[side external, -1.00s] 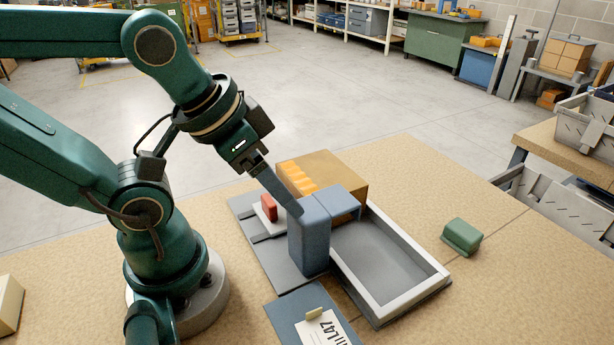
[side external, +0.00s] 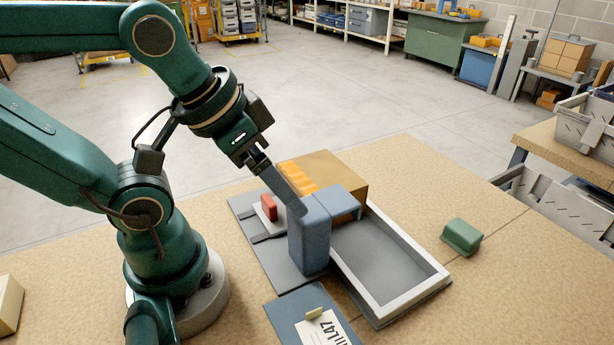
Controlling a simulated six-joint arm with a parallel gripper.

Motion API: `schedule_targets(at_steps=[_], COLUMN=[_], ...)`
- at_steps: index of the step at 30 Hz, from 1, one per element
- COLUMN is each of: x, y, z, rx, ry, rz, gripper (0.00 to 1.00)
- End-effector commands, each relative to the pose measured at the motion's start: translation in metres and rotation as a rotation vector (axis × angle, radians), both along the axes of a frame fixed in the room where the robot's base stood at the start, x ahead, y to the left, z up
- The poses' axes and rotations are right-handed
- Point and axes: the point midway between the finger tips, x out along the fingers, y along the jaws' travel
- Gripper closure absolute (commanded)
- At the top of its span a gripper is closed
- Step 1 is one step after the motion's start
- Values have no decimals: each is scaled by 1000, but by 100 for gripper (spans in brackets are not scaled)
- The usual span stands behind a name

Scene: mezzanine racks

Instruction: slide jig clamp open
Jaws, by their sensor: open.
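The jig stands on the table, with a grey base plate (side external: 268,245) under a tall blue block (side external: 315,240) that has an arm reaching right. A red block (side external: 269,207) sits on a small pale slide plate (side external: 263,220) on the base plate, left of the blue block. It looks like the clamp's handle, and I cannot tell how far the slide is along its track. My gripper (side external: 300,207) is open and points down to the right, its fingertips at the blue block's upper left edge. I cannot tell whether they touch it. The red block is apart from them.
A grey open tray (side external: 443,276) lies right of the blue block. A brown box (side external: 345,170) with orange stripes stands behind it. A green block (side external: 461,237) sits at the right. A blue clipboard (side external: 290,312) with a labelled sheet lies in front. The table's right front is clear.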

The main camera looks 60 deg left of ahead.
Motion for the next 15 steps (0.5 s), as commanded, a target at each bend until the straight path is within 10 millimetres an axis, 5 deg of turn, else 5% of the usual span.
schedule_targets(at_steps=[8,15], x=[1,19], y=[1,37], z=[48,48], rx=[2,62], ry=[-1,174], rz=[2,26], gripper=[12,12])
